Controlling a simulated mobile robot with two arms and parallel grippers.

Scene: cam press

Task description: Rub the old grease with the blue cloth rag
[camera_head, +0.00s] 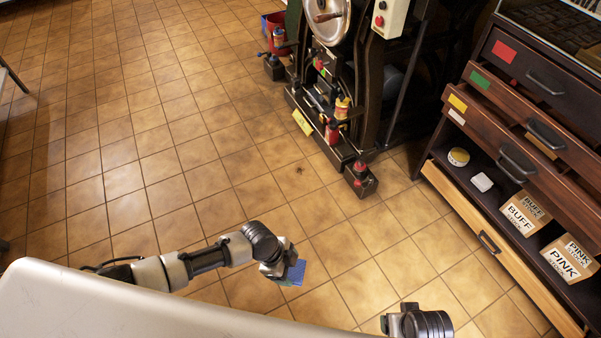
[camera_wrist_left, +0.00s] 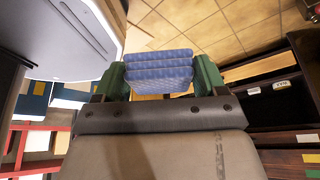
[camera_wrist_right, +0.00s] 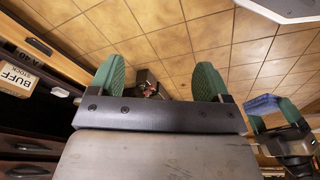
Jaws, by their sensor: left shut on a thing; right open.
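The blue cloth rag (camera_head: 297,272) is folded in layers. My left gripper (camera_head: 284,270) is shut on it and holds it above the tiled floor. In the left wrist view the rag (camera_wrist_left: 158,67) sits between the two green fingers. The rag (camera_wrist_right: 264,104) also shows at the right of the right wrist view. My right gripper (camera_wrist_right: 156,78) is open and empty; in the head view only its wrist shows clearly at the bottom. I cannot make out the old grease for certain; a small dark mark (camera_head: 299,170) lies on the floor before the press.
The dark cam press (camera_head: 345,100) stands at the top centre with bottles on its base. A drawer cabinet (camera_head: 520,110) at the right holds boxes marked BUFF (camera_head: 522,216) and PINK (camera_head: 567,262). A red bucket (camera_head: 273,24) stands behind. The left floor is clear.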

